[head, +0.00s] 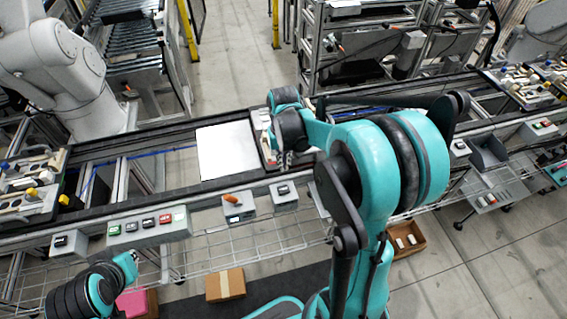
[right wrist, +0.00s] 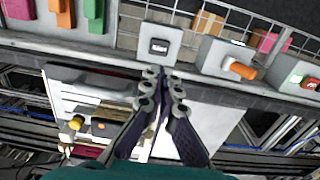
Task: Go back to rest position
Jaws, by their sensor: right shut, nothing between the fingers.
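My right gripper (head: 283,160) hangs over the conveyor's near side, at the right of a white plate in the head view. In the right wrist view its two fingers (right wrist: 163,84) meet at the tips, shut and empty. Below it in that view, a pallet with fixtures (right wrist: 85,85) lies at the left and the white plate (right wrist: 215,125) at the right. In the head view the white plate (head: 227,150) lies flat, and the pallet beside it is mostly hidden by my arm. Part of my left arm shows at the lower left, but its gripper is not seen.
Grey button boxes (head: 147,226) line the conveyor's near rail; one carries an orange knob (head: 231,198). Fixture pallets stand at the far left (head: 30,190) and far right (head: 520,85). A wire shelf (head: 255,238) and a cardboard box (head: 225,285) are below.

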